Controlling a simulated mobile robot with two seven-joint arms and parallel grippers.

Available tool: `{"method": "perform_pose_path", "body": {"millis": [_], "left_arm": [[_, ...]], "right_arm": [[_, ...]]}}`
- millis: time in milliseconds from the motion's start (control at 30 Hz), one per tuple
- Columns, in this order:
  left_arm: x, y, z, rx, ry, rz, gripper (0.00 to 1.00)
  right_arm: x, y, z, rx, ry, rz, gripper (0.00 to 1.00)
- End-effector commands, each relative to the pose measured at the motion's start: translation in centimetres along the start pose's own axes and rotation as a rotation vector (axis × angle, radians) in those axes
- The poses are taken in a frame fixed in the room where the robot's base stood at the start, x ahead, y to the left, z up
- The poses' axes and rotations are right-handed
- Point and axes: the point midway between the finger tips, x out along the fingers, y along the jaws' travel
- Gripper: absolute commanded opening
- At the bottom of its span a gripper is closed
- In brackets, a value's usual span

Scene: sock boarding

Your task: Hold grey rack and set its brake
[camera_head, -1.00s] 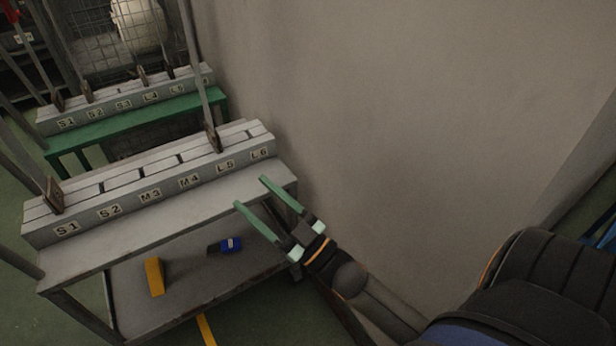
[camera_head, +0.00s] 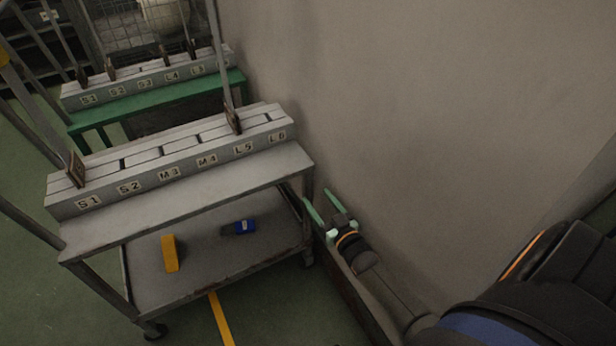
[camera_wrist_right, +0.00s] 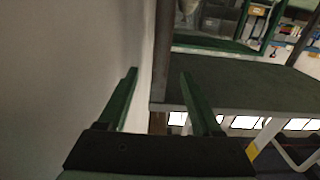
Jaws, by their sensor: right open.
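The grey rack (camera_head: 190,208) stands left of centre in the head view, with a row of labelled slots, a lower shelf and casters. One caster (camera_head: 155,330) shows at its near left corner, and another (camera_head: 306,259) at the right. Brake details are too small to tell. My right gripper (camera_head: 317,195) is open just beyond the rack's right end, near its right leg and the wall. In the right wrist view, a dark upright post (camera_wrist_right: 162,50) shows between the open green fingers (camera_wrist_right: 158,72); contact cannot be told. My left gripper is out of view.
A grey wall (camera_head: 420,110) stands close on the right. A green rack (camera_head: 150,104) stands behind the grey one. A yellow block (camera_head: 170,253) and a blue item (camera_head: 239,227) lie on the lower shelf. A yellow line (camera_head: 221,318) marks the green floor.

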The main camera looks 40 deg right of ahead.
Motion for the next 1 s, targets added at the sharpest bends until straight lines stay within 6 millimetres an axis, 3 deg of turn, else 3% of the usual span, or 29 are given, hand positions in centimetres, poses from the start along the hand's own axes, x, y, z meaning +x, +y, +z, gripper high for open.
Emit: {"method": "perform_pose_path", "body": {"millis": [200, 400, 667, 1000], "left_arm": [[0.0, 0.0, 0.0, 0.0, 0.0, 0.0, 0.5], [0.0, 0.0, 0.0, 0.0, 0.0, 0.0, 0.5], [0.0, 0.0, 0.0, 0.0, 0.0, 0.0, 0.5], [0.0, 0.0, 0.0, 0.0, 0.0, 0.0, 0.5]], "right_arm": [[4.2, -0.1, -0.1, -0.001, 0.002, -0.001, 0.66], [6.9, -0.1, -0.1, -0.001, 0.001, -0.001, 0.66], [8.6, -0.1, -0.1, -0.002, 0.001, -0.002, 0.66], [8.8, -0.1, -0.1, -0.002, 0.001, -0.002, 0.66]]}}
